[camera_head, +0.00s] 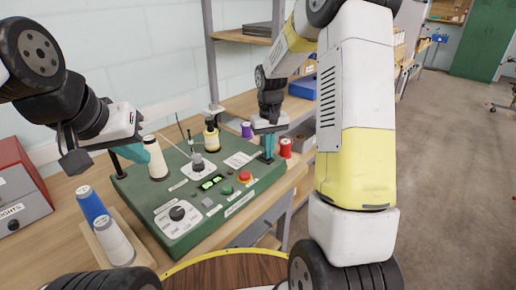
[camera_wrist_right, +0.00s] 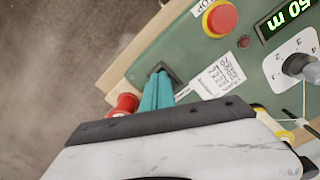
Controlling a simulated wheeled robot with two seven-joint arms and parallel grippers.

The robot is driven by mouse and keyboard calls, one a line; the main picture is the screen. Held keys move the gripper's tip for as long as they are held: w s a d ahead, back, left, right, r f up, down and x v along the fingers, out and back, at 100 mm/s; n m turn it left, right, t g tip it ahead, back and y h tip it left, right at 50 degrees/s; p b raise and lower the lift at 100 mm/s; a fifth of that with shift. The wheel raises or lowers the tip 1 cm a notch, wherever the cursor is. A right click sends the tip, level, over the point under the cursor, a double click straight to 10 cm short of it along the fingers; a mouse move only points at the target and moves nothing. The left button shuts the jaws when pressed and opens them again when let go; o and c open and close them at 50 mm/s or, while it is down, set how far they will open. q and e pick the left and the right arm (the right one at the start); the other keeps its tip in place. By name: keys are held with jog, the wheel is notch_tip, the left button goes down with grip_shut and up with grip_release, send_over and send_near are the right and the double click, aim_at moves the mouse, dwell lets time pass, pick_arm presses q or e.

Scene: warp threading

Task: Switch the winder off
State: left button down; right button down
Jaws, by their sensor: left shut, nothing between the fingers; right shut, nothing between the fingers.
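The winder is a green console (camera_head: 221,219) on the wooden bench, with a lit green display (camera_head: 210,183), a black dial (camera_head: 177,213), a green button (camera_head: 227,190) and a red button on a yellow base (camera_head: 245,177). In the right wrist view, a dark rectangular switch (camera_wrist_right: 162,72) sits near the console's edge, and the red button (camera_wrist_right: 220,18) is above it. My right gripper (camera_head: 268,155) points down at this corner; its shut teal fingertips (camera_wrist_right: 156,82) partly cover the switch. I cannot tell if they touch it. My left gripper (camera_head: 135,153) is shut and empty at the console's back left.
A cream spool (camera_head: 155,160) and a yellow-topped spool (camera_head: 211,142) stand at the console's back. Red (camera_head: 286,149) and purple (camera_head: 246,131) spools stand beyond its right edge. Blue (camera_head: 91,205) and white (camera_head: 114,242) spools stand at the left, beside a grey-and-red box (camera_head: 20,198).

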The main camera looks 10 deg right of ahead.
jog(key=shift+f, duration=0.3)
jog(key=shift+r, duration=3.55)
